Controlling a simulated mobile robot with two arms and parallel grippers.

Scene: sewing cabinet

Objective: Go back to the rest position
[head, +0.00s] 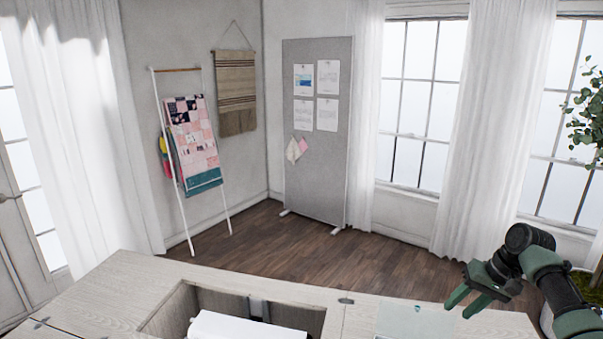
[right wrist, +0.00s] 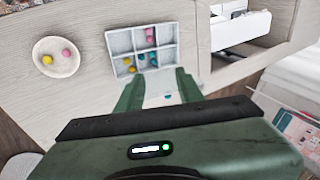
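My right gripper (head: 464,304) is at the lower right of the head view, above the right part of the pale wooden sewing cabinet (head: 105,290). In the right wrist view its two green fingers (right wrist: 160,90) stand apart with nothing between them, so it is open and empty. Below and beyond the fingertips, that view shows the cabinet top (right wrist: 85,20). My left gripper is in neither view.
A white divided tray (right wrist: 110,42) holds several small coloured pieces. A round dish (right wrist: 42,68) with two balls, pink and yellow, lies left of it. A white machine (head: 235,328) sits in the cabinet's open recess. A pinboard (head: 318,190) and ladder rack (head: 184,215) stand behind.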

